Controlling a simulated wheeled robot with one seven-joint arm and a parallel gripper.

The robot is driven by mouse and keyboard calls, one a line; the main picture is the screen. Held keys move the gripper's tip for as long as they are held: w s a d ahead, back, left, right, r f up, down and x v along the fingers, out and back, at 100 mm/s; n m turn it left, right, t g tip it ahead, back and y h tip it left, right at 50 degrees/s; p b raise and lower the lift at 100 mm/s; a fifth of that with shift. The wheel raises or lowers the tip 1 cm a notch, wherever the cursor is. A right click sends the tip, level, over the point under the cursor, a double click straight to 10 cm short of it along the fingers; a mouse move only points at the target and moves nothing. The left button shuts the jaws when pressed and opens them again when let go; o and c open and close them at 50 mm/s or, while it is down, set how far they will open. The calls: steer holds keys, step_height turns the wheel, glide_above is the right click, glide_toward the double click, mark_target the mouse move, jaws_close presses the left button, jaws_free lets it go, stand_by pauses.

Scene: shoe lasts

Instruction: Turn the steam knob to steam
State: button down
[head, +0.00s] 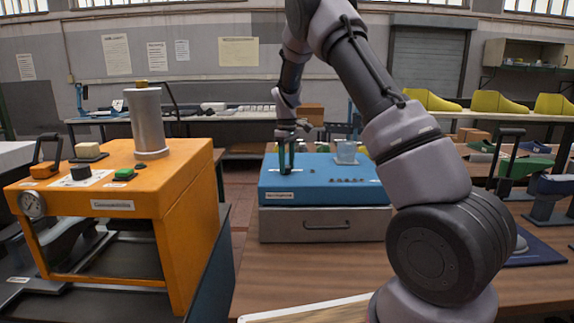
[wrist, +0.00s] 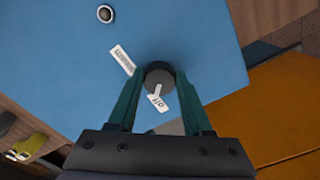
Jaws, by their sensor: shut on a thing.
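A dark round knob (wrist: 158,77) with a white pointer line stands on the blue box (wrist: 70,50), between the fingertips of my gripper (wrist: 159,76). The gripper is shut on it. The pointer faces a small white label (wrist: 158,103) that appears to read "off". A second, longer white label (wrist: 122,60) lies on the other side of the knob; its text is too small to read. In the head view my gripper (head: 287,166) points down at the left part of the blue box (head: 330,165), where the fingers largely hide the knob.
The brown table (head: 300,270) is bare in front of the box.

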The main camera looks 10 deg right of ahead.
steer(key=m, duration=0.8)
steer(key=shift+a+m, duration=0.2)
steer(key=shift+m, duration=0.1)
steer(key=m, duration=0.4)
steer(key=shift+a+m, duration=0.1)
steer(key=shift+m, duration=0.2)
steer(key=m, duration=0.4)
steer(key=shift+w, duration=0.1)
steer(key=shift+m, duration=0.3)
steer(key=shift+c, duration=1.6)
jaws_free()
